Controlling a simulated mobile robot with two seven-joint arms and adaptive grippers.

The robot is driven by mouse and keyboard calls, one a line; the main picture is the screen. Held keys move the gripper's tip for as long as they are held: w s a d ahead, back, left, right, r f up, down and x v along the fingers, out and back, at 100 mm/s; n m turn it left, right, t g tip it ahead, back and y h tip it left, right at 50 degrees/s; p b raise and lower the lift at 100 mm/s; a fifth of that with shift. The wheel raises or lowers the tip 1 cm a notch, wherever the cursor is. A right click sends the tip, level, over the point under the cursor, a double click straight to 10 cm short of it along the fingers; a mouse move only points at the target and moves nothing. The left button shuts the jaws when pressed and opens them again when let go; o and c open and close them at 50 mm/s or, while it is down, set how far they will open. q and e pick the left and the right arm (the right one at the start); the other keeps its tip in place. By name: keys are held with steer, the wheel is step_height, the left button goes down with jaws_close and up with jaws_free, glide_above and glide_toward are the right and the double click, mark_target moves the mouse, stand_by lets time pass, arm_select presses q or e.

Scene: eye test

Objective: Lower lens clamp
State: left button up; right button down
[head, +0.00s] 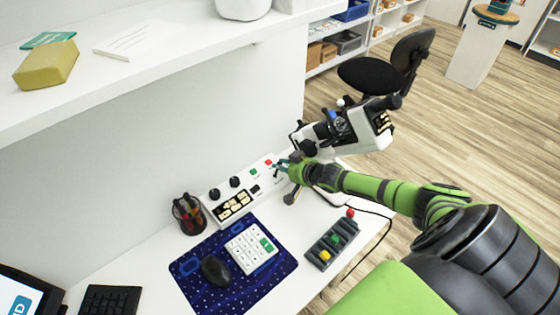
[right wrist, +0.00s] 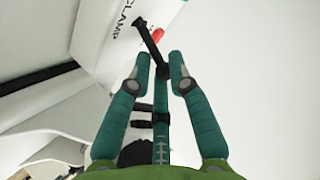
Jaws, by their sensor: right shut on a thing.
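My right gripper (head: 283,166) is at the right end of the white control panel, beside the white lens instrument (head: 372,137). In the right wrist view its two teal fingers (right wrist: 162,72) are closed around a black lever (right wrist: 151,40). The lever's bar sticks out past the fingertips, beside the word CLAMP (right wrist: 122,28) printed on a white casing. A red part (right wrist: 187,34) shows next to the lever. In the head view the lever is too small to make out clearly. My left gripper is not in view.
The control panel (head: 217,190) has black knobs and coloured buttons. A pen cup (head: 188,213), blue mat (head: 190,290), black mouse (head: 215,270), white keypad (head: 240,245) and grey button box (head: 318,255) stand nearer. A white shelf (head: 110,85) hangs above on the left.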

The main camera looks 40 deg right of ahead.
steer(key=shift+d+f+m+y+b, duration=0.2)
steer(key=shift+f+m+y+b, duration=0.15)
steer(key=shift+b, duration=0.55)
steer(key=shift+r, duration=0.1)
steer(key=c, duration=1.2)
jaws_free()
steer(key=shift+d, duration=0.1)
